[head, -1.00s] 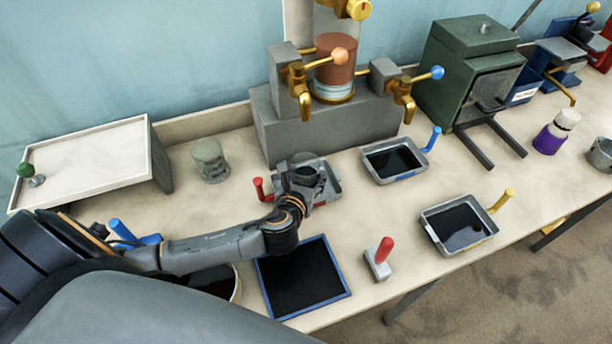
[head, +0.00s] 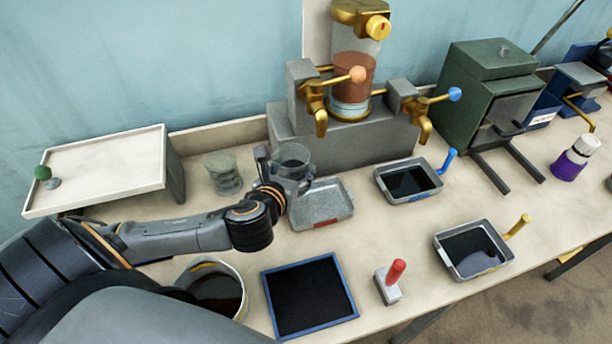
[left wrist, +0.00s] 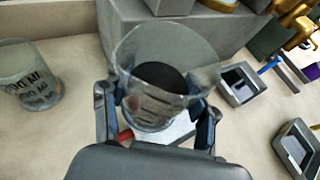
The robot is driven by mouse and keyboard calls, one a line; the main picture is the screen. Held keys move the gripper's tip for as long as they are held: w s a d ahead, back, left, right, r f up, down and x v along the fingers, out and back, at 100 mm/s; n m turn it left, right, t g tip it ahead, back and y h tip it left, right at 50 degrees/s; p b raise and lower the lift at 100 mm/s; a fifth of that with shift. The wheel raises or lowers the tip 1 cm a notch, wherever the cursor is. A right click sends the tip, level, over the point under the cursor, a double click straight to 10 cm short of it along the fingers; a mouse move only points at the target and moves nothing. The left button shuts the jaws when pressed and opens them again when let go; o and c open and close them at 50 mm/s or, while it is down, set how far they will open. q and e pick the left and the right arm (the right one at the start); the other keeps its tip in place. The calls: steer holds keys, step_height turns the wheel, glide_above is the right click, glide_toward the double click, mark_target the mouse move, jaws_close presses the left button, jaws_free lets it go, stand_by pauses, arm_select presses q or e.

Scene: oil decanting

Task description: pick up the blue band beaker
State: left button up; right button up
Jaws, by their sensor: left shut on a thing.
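My left gripper (head: 284,172) is shut around a clear glass beaker (head: 291,155) and holds it upright or nearly so, above the bench at the back edge of a grey tray with a red mark (head: 322,207). In the left wrist view the beaker (left wrist: 165,75) stands between the two fingers, with dark printed marks on its side. I cannot make out a blue band on it. A second glass beaker (head: 223,172) stands on the bench to the left; it also shows in the left wrist view (left wrist: 27,80). My right gripper is not in view.
Behind the held beaker stands a grey block (head: 350,143) with brass taps. A blue-handled tray (head: 409,197) and a yellow-handled tray (head: 474,268) hold dark liquid. A blue-framed black mat (head: 307,295), a red-handled block (head: 388,291) and a bucket (head: 243,312) are in front.

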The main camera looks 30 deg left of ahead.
arm_select(q)
steer(key=s+a+r, duration=0.3)
steer(key=s+a, duration=0.2)
steer(key=a, duration=0.1)
steer(key=shift+r+b, duration=0.15)
steer(key=shift+b, duration=0.2)
